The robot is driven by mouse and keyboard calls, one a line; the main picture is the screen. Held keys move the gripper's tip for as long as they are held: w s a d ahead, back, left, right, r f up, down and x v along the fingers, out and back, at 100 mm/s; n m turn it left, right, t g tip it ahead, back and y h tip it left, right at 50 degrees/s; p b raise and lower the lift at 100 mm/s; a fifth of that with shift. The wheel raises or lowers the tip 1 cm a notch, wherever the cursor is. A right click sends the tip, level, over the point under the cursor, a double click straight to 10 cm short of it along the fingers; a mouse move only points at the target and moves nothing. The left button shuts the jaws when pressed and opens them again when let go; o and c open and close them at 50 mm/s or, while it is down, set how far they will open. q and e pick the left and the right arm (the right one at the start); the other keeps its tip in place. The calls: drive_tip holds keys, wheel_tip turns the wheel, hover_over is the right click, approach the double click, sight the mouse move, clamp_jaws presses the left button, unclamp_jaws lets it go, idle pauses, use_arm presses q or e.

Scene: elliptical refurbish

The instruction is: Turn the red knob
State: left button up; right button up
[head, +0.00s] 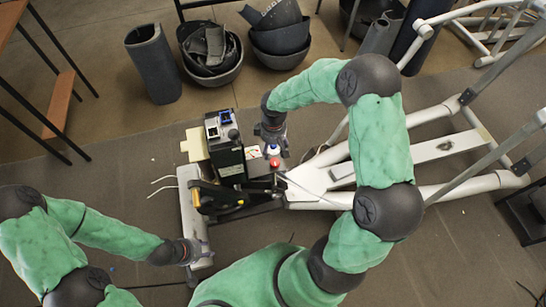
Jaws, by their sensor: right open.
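My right gripper (272,140) comes down from above in the picture, close to the blue-topped part and a short way from the knob. It is open, its fingers small and partly hidden by its own wrist. Whether it touches anything cannot be told. My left gripper (204,251) is at the lower left, near the lower end of the machine's pale crossbar (190,215). Its fingers are too small to read.
A black box with a display (225,145) stands left of the knob, with a black and yellow tool (215,198) below it. White frame tubes (450,188) extend right. Black bins (212,55) and a dark cylinder (153,62) stand at the back.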

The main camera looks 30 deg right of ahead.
sight(275, 162)
drive_tip(key=f+b, duration=0.1)
drive_tip(key=f, duration=0.2)
drive_tip(key=f+b, duration=0.1)
drive_tip(key=f, duration=0.2)
drive_tip(key=d+f+b, duration=0.1)
drive_tip(key=f+b, duration=0.1)
drive_tip(key=f, duration=0.2)
drive_tip(key=shift+a, duration=0.1)
drive_tip(key=c, duration=1.1)
